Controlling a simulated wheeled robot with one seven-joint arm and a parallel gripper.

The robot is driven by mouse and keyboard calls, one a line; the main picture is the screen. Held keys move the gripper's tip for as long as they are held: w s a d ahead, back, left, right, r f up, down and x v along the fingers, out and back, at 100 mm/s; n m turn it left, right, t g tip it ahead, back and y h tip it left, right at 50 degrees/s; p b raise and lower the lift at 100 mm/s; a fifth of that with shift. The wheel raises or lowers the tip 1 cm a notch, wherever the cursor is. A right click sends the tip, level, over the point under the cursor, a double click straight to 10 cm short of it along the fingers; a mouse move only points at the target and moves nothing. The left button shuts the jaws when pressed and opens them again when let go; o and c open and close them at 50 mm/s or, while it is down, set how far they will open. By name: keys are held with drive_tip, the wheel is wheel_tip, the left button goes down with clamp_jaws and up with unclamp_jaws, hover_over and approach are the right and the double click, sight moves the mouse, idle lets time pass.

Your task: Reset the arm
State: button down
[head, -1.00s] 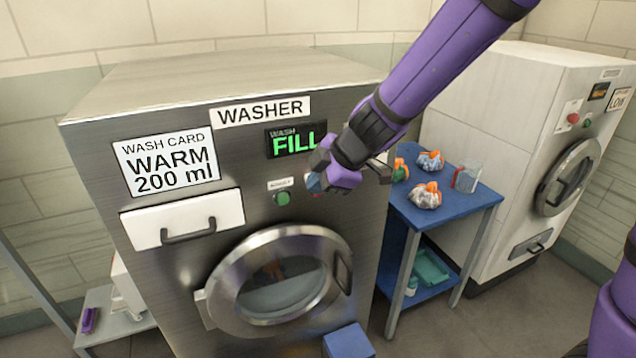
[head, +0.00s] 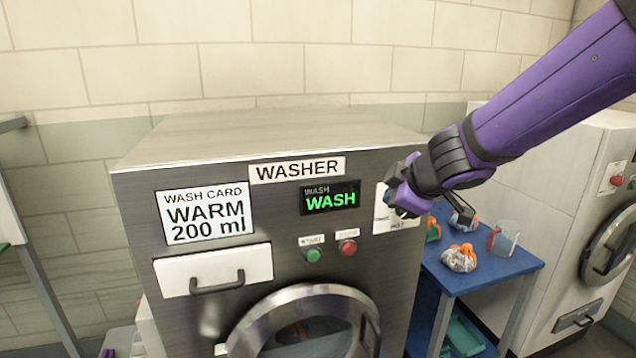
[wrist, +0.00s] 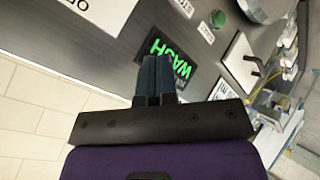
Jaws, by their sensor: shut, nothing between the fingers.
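My gripper (head: 396,205) is in front of the upper right part of the washer, beside a white label partly hidden behind it. In the wrist view its two fingers (wrist: 158,75) lie together, shut with nothing between them. My purple arm reaches in from the upper right. The steel washer (head: 135,215) has a display (head: 330,198) reading WASH. A green button (head: 313,255) and a red button (head: 347,248) sit below the display, both uncovered. The washer's round door (head: 255,325) looks shut.
The washer's white drawer (head: 180,275) is shut. The space above the washer top is free.

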drive_tip(key=s+d+r+m+h, duration=0.3)
drive_tip(key=s+d+r+m, duration=0.15)
drive_tip(key=d, duration=0.25)
drive_tip(key=s+d+r+m+h, duration=0.3)
drive_tip(key=s+d+m, duration=0.25)
drive_tip(key=d, duration=0.25)
drive_tip(key=s+f+m+g+y, duration=0.1)
drive_tip(key=s+m+g+y, duration=0.1)
drive_tip(key=s, duration=1.3)
drive_tip(key=m+g, duration=0.1)
drive_tip(key=m, duration=0.1)
drive_tip(key=shift+s+a+f+m+g+y, duration=0.15)
drive_tip(key=shift+s+f+m+g+y, duration=0.15)
drive_tip(key=shift+m+g, duration=0.1)
drive_tip(key=shift+w, duration=0.1)
idle(4.3)
